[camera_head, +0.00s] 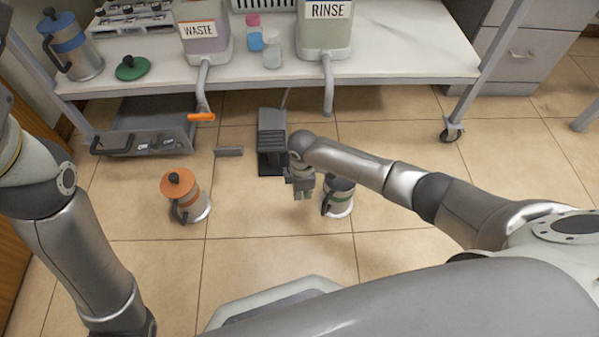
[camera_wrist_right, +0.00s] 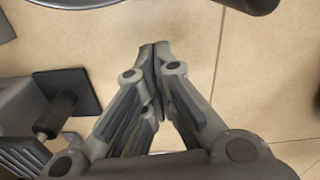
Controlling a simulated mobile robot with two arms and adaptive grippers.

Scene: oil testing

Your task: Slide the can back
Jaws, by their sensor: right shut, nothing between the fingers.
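The shut fingertips (camera_wrist_right: 156,48) show in the right wrist view over bare floor. Whether the gripper touches the can, I cannot tell. A second can (camera_head: 187,204), with an orange lid and dark handle, stands on the floor further left. My left arm comes in at the left; its gripper is out of frame.
A dark grey pedal-like device (camera_head: 271,130) stands on the floor behind my right gripper. A dark tray (camera_head: 150,118) is at the back left. The white bench (camera_head: 400,50) holds WASTE and RINSE containers, a blue-lidded can (camera_head: 88,66) and a green lid (camera_head: 132,68).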

